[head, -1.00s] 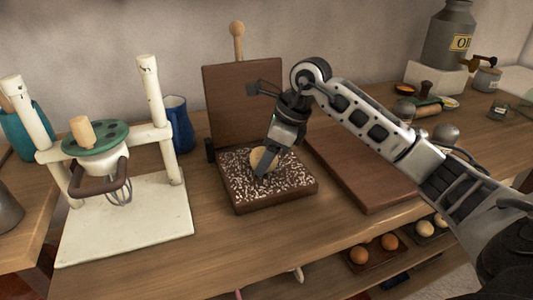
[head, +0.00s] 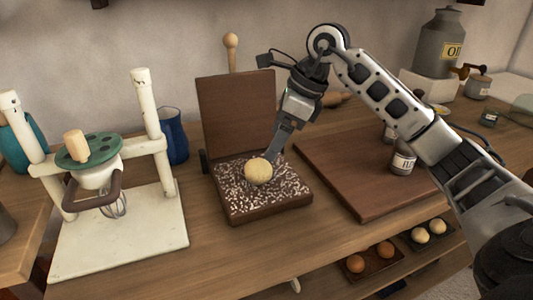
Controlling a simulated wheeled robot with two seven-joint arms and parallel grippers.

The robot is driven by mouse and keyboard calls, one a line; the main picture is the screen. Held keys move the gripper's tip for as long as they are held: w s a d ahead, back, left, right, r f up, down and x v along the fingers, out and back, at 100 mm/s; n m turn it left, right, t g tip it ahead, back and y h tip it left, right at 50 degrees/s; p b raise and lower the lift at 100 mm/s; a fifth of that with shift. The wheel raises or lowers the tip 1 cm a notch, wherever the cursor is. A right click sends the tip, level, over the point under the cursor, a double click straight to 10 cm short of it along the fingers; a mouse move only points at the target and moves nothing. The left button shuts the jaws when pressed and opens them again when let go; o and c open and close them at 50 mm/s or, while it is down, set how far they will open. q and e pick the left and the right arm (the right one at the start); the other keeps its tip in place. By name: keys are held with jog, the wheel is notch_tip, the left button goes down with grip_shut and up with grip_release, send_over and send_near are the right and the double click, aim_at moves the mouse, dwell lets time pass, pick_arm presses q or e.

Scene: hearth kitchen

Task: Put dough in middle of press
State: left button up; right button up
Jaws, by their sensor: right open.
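The dough (head: 258,171) is a pale round ball. It rests on the speckled lower plate of the press (head: 262,206), near the middle and a little toward the back. The press stands open, with its brown lid (head: 236,112) upright at the back and a wooden handle on top. My right gripper (head: 277,148) is open just above and to the right of the dough, and it appears apart from the ball. My left gripper is not in view.
A brown board (head: 360,172) lies right of the press, with small jars (head: 402,162) at its right side. A white stand with a whisk (head: 120,235) and a blue jug (head: 173,136) are at left. Eggs (head: 356,263) sit on a lower shelf.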

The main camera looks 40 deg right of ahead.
jog(key=v, duration=0.3)
jog(key=shift+s+d+r, duration=0.1)
jog(key=shift+r, duration=0.2)
